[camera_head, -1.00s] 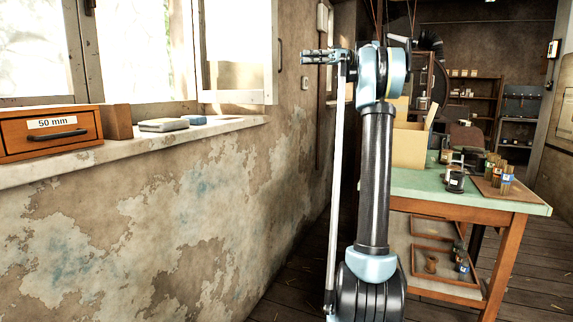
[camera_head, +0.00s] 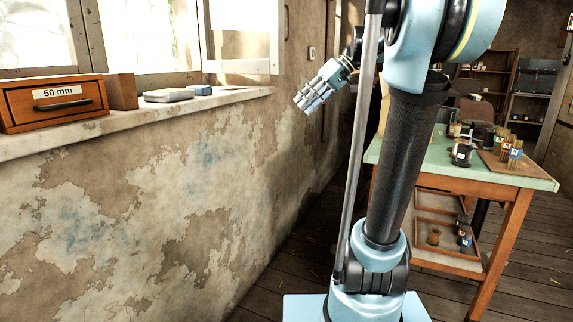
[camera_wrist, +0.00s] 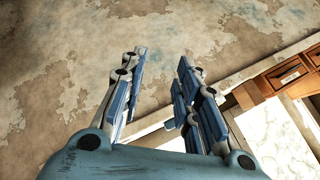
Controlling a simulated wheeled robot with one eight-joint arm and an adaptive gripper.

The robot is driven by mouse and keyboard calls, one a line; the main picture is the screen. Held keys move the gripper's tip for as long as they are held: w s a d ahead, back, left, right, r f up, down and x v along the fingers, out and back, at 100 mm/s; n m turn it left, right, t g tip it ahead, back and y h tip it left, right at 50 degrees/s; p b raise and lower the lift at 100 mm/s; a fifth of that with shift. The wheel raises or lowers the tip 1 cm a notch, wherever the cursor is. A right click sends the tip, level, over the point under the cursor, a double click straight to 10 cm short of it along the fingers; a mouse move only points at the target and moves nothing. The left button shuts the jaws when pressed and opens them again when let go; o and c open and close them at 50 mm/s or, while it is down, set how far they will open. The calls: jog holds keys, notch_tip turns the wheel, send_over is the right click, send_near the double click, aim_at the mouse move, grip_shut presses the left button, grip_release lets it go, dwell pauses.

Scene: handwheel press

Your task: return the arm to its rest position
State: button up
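My gripper (camera_head: 312,100) is left of my upper arm in the head view, in front of the peeling wall and tilted down to the left. In the wrist view my gripper (camera_wrist: 160,82) has its two fingers apart with bare wall between them. Nothing is held. My arm stands raised in the middle of the head view and hides part of the table behind it.
A windowsill (camera_head: 125,123) on the left holds a wooden drawer box (camera_head: 55,103) marked 50 mm. A green-topped table (camera_head: 440,168) with jars and a box stands at right. Plank floor (camera_head: 500,300) lies open at lower right.

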jog(key=s+d+f+m+h, duration=0.2)
jog(key=s+f, duration=0.5)
jog(key=f, duration=0.4)
jog(key=s+d+f+m+t+h, duration=0.1)
jog(key=s+d+f+m+h, duration=0.2)
jog(key=f, duration=0.9)
jog(key=s+d+f+m+t+h, duration=0.1)
jog(key=s+d+f+m+h, duration=0.2)
jog(key=s+d+f, duration=0.4)
jog(key=s+f+h, duration=0.1)
jog(key=s+f, duration=0.4)
jog(key=shift+s, duration=0.4)
